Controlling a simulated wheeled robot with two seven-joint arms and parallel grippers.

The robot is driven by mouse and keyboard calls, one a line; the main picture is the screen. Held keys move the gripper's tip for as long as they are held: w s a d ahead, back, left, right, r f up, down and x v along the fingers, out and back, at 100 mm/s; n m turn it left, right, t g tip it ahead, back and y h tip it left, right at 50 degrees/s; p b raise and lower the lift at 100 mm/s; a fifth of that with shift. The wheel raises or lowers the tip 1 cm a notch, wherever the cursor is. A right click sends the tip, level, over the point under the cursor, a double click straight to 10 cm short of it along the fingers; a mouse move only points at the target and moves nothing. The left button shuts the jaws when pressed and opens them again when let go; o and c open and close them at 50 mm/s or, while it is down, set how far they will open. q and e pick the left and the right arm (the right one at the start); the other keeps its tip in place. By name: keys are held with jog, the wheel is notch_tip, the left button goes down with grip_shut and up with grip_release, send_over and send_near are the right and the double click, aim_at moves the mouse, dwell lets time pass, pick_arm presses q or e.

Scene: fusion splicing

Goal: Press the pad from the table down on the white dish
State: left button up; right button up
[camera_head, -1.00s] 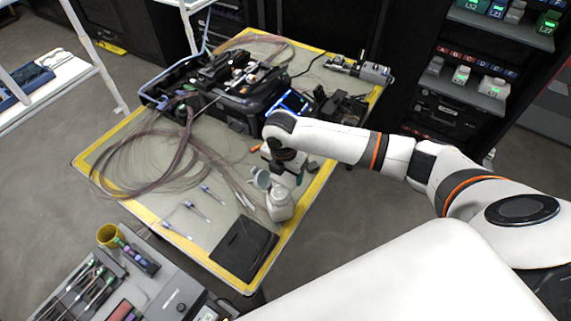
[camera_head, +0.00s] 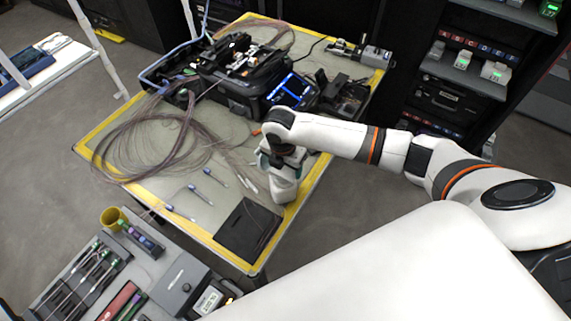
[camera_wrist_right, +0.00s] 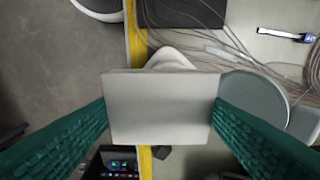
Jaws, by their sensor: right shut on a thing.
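My right gripper (camera_wrist_right: 160,115) has its two teal fingers shut on a flat, pale grey square pad (camera_wrist_right: 160,108), held by opposite edges. A white bottle-like vessel (camera_head: 284,190) stands at the table's right edge, below my right gripper (camera_head: 275,160) in the head view. In the right wrist view, a white rounded part (camera_wrist_right: 170,59) shows beyond the pad, which hides the rest. A grey round disc (camera_wrist_right: 250,104) lies beside the pad there; I cannot tell whether it is the dish or a lid. Contact between pad and dish is hidden. My left gripper is not in view.
A black mat (camera_head: 246,229) lies near the vessel. Coiled fibres (camera_head: 140,150) and several blue-tipped tools lie to the left. The black splicer (camera_head: 235,80) stands at the back. A grey tool tray (camera_head: 150,265) is at lower left.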

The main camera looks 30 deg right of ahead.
jog(key=shift+f, duration=0.1)
jog(key=shift+f, duration=0.2)
jog(key=shift+f, duration=0.4)
jog(key=shift+r, duration=0.1)
dwell(0.6)
jog(key=shift+p, duration=0.35)
